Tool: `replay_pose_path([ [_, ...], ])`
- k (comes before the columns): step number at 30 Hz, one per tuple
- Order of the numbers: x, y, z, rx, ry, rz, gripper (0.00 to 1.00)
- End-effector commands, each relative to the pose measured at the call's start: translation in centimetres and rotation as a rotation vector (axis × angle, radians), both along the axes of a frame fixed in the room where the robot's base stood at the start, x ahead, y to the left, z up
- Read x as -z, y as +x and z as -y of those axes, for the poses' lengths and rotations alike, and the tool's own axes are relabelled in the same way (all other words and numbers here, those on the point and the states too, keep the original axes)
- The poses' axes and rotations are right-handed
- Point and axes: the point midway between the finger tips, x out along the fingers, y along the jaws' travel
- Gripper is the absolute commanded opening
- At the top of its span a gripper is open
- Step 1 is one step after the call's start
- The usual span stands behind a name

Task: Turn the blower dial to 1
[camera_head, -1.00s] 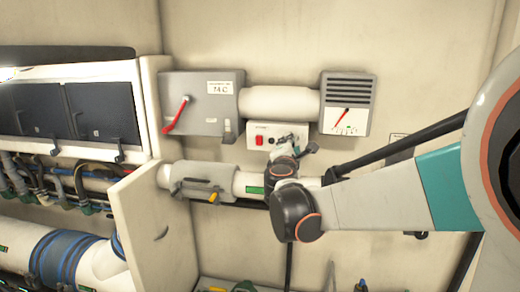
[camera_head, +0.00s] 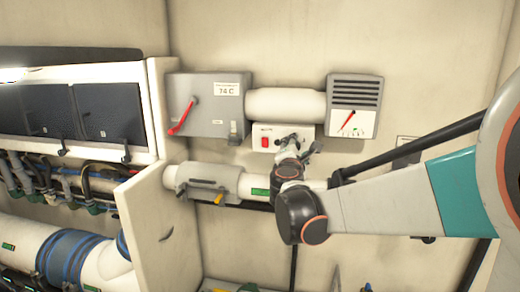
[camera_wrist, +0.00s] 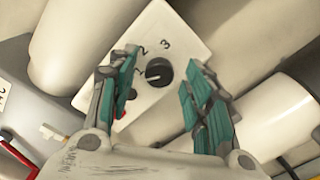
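The blower dial (camera_wrist: 158,72) is a round black knob on a white panel (camera_wrist: 185,40) in the wrist view, with the numbers 2 and 3 printed beside it and another mark partly hidden by a finger. Its pale pointer line seems to face left, toward that mark; I cannot read the setting surely. My gripper (camera_wrist: 158,92) is open, its two green-padded fingers on either side of the dial with gaps showing. In the head view the white panel (camera_head: 257,144) has a red switch (camera_head: 264,143); my gripper (camera_head: 298,145) is in front of its right part and hides the dial.
A grey box with a red lever (camera_head: 183,115) is at upper left of the panel. A white duct (camera_head: 285,103) and a vented gauge box (camera_head: 354,92) are above. A white pipe (camera_head: 253,186) runs below. A cabinet wall (camera_head: 160,230) stands at left.

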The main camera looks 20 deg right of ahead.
Motion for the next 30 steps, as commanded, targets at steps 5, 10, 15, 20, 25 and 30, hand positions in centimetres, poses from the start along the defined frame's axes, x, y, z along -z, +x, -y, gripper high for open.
replay_pose_path([
  [5,0.0,0.0,0.0,0.0,0.0,0.0,0.46],
  [10,0.0,-0.6,-0.5,-0.001,0.0,0.0,0.46],
  [15,0.0,-2.8,-2.0,-0.002,0.0,0.0,0.46],
  [20,0.0,-5.6,-3.8,-0.004,0.0,0.0,0.46],
  [25,0.0,-8.0,-5.4,-0.002,0.0,0.0,0.46],
  [30,0.0,-9.5,-6.4,-0.001,0.0,0.0,0.46],
])
